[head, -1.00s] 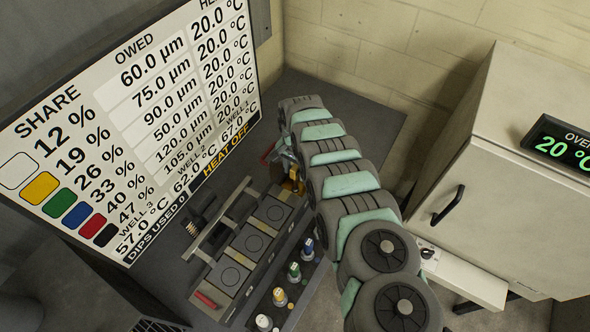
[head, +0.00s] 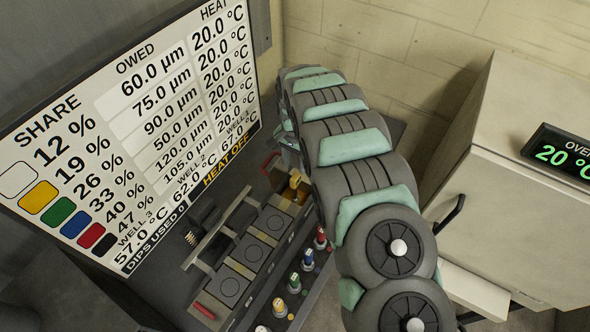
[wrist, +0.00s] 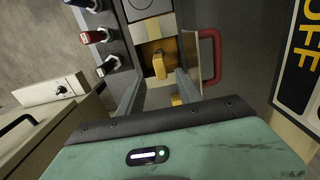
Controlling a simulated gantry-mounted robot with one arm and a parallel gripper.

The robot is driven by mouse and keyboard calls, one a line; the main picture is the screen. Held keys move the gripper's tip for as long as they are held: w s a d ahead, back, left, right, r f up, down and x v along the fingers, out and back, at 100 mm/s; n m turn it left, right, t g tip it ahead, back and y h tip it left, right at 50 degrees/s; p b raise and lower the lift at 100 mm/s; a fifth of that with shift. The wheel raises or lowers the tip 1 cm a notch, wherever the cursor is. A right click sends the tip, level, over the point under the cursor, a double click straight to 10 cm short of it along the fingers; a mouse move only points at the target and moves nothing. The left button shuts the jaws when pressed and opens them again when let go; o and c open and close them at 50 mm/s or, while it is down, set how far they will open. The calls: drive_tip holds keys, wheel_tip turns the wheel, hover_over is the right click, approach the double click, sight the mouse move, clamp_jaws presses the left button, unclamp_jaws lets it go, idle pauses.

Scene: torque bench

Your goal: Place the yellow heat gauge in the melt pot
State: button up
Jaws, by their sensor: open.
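The yellow heat gauge (head: 295,180) stands in the open, amber-lined melt pot (head: 283,197) at the far end of the row of lidded wells. In the wrist view the gauge (wrist: 159,66) rises from the pot (wrist: 168,48). My gripper (wrist: 160,82) is open, with its two fingers apart and nothing held between them. It is just back from the gauge, which shows between and beyond the fingertips. Whether the gauge's lower end touches the pot floor is hidden.
A red handle (wrist: 210,57) stands beside the pot. A display board (head: 130,120) stands at the left, and a pale oven cabinet (head: 520,210) at the right.

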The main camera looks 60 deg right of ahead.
drive_tip(key=shift+r, duration=1.35)
